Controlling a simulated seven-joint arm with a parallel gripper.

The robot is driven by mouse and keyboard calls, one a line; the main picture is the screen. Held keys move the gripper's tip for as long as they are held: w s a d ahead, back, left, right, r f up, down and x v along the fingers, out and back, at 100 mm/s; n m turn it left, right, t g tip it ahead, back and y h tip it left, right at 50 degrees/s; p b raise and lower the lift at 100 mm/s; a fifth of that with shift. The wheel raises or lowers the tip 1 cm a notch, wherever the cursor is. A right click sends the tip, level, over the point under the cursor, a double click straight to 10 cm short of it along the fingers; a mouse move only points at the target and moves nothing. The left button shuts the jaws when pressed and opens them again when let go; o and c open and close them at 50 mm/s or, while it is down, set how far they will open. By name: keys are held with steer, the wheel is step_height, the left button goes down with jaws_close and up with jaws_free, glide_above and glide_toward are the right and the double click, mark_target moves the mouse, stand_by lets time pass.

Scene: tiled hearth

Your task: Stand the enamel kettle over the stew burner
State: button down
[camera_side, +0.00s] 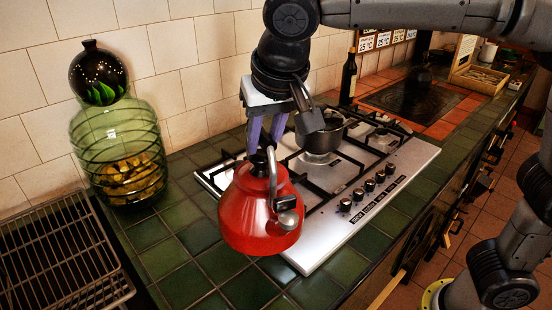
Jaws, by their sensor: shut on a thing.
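The red enamel kettle (255,208) is at the left end of the gas hob (330,222), over the hob's edge and the green tiles. It looks upright and seems raised off the surface, though its underside is hidden. My gripper (266,146) reaches down from above with its purple-grey fingers at the kettle's dark top and handle. It is shut on the kettle; the exact contact is partly hidden. A dark saucepan (322,138) stands on a burner toward the hob's middle. The kettle hides part of the hob's left side. I cannot tell which burner is the stew burner.
A green glass jar (120,150) with a dark round top stands at the left wall. A wire rack (60,255) lies at front left. A dark bottle (348,78) stands behind the hob. Control knobs (370,186) line the hob's front right. Green tiles at front are clear.

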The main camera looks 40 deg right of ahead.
steer(key=w+d+f+m+g+h, duration=0.1)
steer(key=w+d+m, duration=0.4)
steer(key=w+d, duration=0.9)
steer(key=d+f+h, duration=0.1)
steer(key=d, duration=0.1)
steer(key=shift+d, duration=0.4)
step_height(320, 180, down, 6)
steer(key=shift+f, duration=0.5)
stand_by(0.7)
steer(key=c, duration=0.6)
jaws_free()
steer(key=shift+f, duration=0.1)
steer(key=v, duration=1.3)
steer(key=shift+r, duration=0.45)
